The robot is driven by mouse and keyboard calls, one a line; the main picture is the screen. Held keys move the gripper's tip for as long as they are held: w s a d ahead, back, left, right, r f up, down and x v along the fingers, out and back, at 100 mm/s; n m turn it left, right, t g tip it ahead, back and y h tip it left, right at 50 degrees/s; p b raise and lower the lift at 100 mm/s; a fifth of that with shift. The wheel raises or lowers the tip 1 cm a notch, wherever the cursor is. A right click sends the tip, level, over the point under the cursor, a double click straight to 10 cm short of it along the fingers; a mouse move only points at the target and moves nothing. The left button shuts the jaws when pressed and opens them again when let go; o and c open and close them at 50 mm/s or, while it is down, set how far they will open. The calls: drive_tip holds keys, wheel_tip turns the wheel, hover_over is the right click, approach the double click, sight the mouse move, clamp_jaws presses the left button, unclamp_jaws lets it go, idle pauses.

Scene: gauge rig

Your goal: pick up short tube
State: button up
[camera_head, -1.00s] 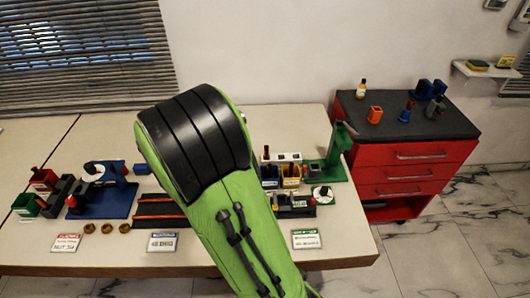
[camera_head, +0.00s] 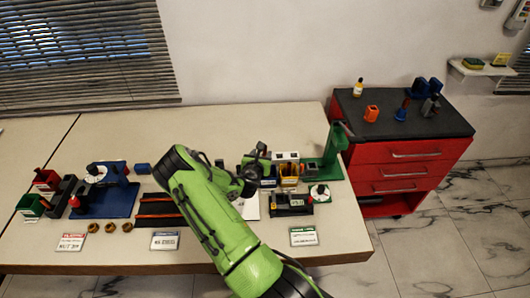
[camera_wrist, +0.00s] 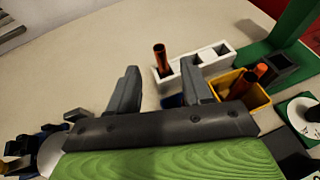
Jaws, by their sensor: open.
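An orange-brown tube (camera_wrist: 161,58) with a dark open top stands upright in the white rack (camera_wrist: 210,62) in the wrist view. More orange tubes (camera_wrist: 243,84) lean in a yellow bin (camera_wrist: 257,97). I cannot tell for sure which is the short tube. My gripper (camera_wrist: 160,72) is open, with the standing tube showing beyond the gap between its fingers, apparently not touched. In the head view my gripper (camera_head: 257,161) is over the table at the left end of the white rack (camera_head: 291,156), and it hides part of the rack area.
A green stand (camera_head: 330,158) rises right of the rack. A dark device (camera_head: 291,203) and a white dial (camera_head: 319,191) sit in front. A blue fixture (camera_head: 110,195) and dark rails (camera_head: 158,210) are further left. A red cabinet (camera_head: 405,160) stands right of the table.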

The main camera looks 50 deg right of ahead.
sight(265, 155)
drive_tip(key=x, duration=0.7)
drive_tip(key=shift+w+f, duration=0.1)
drive_tip(key=shift+f, duration=0.15)
clamp_jaws()
